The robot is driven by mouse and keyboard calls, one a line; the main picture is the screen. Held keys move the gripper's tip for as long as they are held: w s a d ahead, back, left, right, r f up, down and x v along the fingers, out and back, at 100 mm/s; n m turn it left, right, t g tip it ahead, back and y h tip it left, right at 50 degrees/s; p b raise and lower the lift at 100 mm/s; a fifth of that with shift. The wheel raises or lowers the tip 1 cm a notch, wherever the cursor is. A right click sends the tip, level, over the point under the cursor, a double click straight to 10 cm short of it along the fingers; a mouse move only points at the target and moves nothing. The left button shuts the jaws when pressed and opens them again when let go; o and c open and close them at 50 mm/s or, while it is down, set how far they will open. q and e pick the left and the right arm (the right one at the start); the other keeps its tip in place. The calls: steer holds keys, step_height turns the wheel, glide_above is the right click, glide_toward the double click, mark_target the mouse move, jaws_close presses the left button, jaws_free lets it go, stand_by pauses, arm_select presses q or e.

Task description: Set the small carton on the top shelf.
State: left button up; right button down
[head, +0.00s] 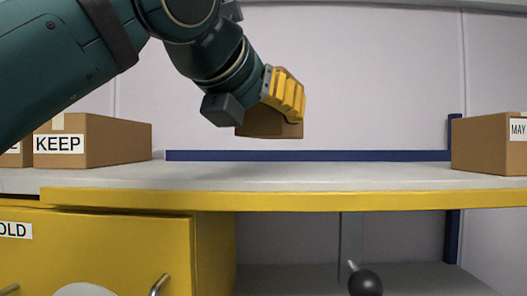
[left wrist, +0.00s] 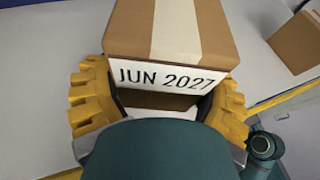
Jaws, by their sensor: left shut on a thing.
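My left gripper (head: 287,97) comes in from the upper left in the head view, with yellow ribbed fingers shut on a small brown carton (head: 268,125). The carton hangs in the air above the top shelf (head: 300,174), a pale board with a yellow front edge. In the left wrist view the carton (left wrist: 172,32) sits between both yellow fingers, with pale tape on it and a label reading "JUN 2027". The fingers hide part of the carton in the head view. My right gripper is not in view.
A carton labelled "KEEP" (head: 105,140) stands at the left of the shelf. A carton labelled "MAY" (head: 480,145) stands at the right. The shelf between them is clear, with a blue strip (head: 330,155) behind. Below are a yellow cabinet (head: 120,245) and a black ball knob (head: 365,283).

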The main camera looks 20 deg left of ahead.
mark_target(263, 177)
arm_select(q)
steer(key=shift+w+f, duration=0.15)
steer(key=shift+f, duration=2.45)
steer(key=o, duration=1.2)
steer(key=v, duration=1.2)
steer(key=shift+f, duration=0.1)
